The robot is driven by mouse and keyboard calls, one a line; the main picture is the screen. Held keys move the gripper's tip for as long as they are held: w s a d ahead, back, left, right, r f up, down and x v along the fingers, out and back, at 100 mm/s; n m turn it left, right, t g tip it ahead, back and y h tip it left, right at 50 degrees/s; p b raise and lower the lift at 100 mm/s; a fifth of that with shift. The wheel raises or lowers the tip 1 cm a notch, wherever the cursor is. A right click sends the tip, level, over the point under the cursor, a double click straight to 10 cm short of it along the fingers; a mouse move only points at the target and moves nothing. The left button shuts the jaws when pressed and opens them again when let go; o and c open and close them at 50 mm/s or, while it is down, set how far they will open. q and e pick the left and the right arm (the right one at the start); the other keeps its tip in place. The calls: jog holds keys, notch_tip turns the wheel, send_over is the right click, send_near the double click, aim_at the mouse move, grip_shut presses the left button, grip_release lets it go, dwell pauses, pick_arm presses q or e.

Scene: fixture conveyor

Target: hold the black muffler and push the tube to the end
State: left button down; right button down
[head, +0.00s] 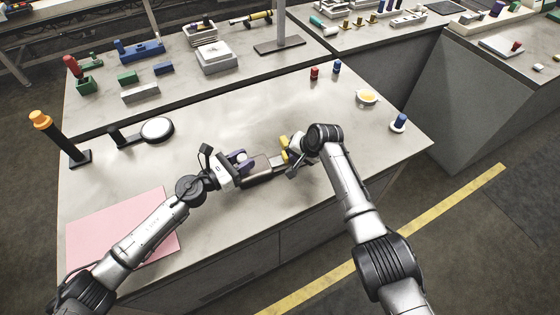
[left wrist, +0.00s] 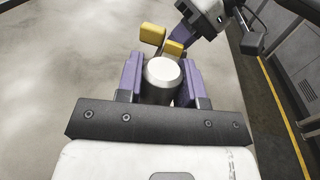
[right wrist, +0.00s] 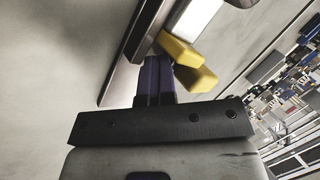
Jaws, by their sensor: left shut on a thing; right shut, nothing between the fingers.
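My left gripper (left wrist: 161,86) is shut around a short cylinder with a dark side and a pale end, which appears to be the black muffler (left wrist: 161,92). In the head view, my left gripper (head: 240,158) is at the left end of a dark block-like fixture (head: 258,169). My right gripper (right wrist: 155,80) is shut and empty, its purple fingers together beside two yellow blocks (right wrist: 195,79). In the head view, the yellow blocks (head: 285,142) are at the fixture's right end, by my right gripper (head: 290,157). I cannot clearly make out the tube.
A pink mat (head: 120,228) lies at the front left. A black post with an orange top (head: 62,137) and a round white disc (head: 157,129) stand at left. A yellow-filled bowl (head: 366,98) and a blue-topped piece (head: 399,122) are at right.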

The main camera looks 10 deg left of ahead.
jog(key=shift+w+d, duration=0.3)
jog(key=shift+d+r, duration=0.1)
jog(key=shift+r, duration=0.05)
notch_tip(320, 180, up, 7)
dwell(0.6)
pick_arm(q)
jog(key=shift+f, duration=0.1)
jog(key=c, duration=0.7)
grip_release()
jog(key=shift+s, duration=0.1)
jog(key=v, duration=1.2)
